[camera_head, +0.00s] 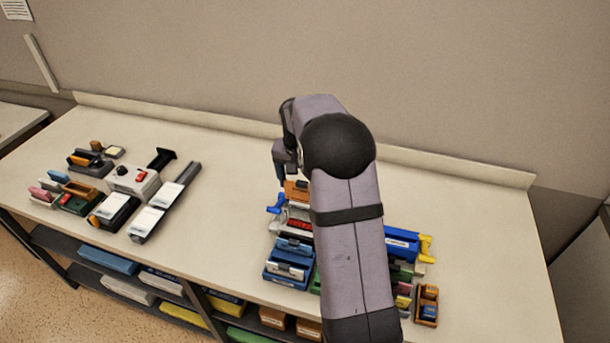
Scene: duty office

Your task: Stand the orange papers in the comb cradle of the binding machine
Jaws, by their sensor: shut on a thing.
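My gripper (284,166) points down over the cluster of office items at the middle of the bench, and my arm hides much of it. Orange papers (296,189) show as a small orange patch just below the fingers, beside my arm. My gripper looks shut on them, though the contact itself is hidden. A white machine with a red button and a dark knob (134,181) stands on the left half of the bench. It may be the binding machine; I cannot make out a comb cradle on it.
Blue trays (282,277) and other small coloured items crowd around my arm. A blue box (401,242) and a brown organiser (427,306) lie to its right. Small trays and flat devices fill the bench's left. The bench (225,190) is clear between the groups; a wall stands behind.

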